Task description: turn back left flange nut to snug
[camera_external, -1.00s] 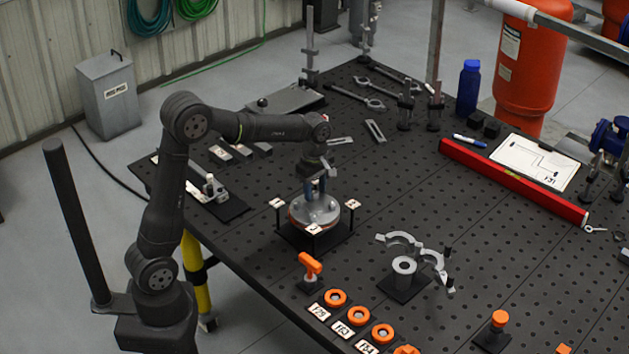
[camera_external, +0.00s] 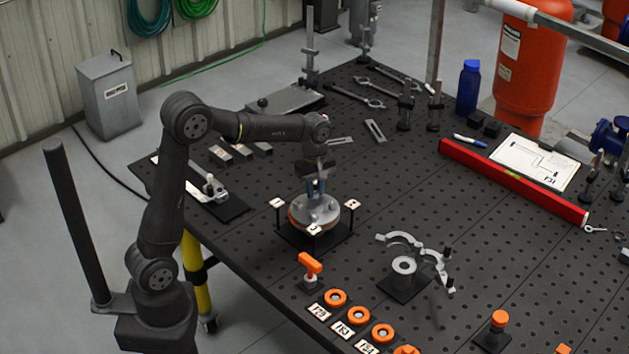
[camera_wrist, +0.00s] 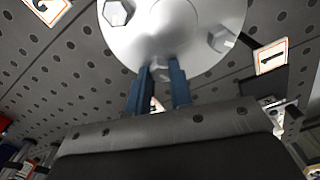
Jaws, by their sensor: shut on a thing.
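The round silver flange (camera_external: 315,212) sits on a dark square stand near the left-middle of the table. In the wrist view the flange (camera_wrist: 175,28) fills the top, with one hex nut (camera_wrist: 118,12) at its upper left and another hex nut (camera_wrist: 221,38) at its right. My gripper (camera_external: 316,190) points down at the far edge of the flange. In the wrist view the blue fingers of my gripper (camera_wrist: 160,74) are shut on a flange nut at the near rim. That nut is mostly hidden between the fingers, and I cannot tell how tight it is.
Small numbered tags stand around the flange, such as the tag (camera_external: 277,203) at its left and the tag (camera_wrist: 271,57) in the wrist view. An orange-handled clamp (camera_external: 310,265) stands in front.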

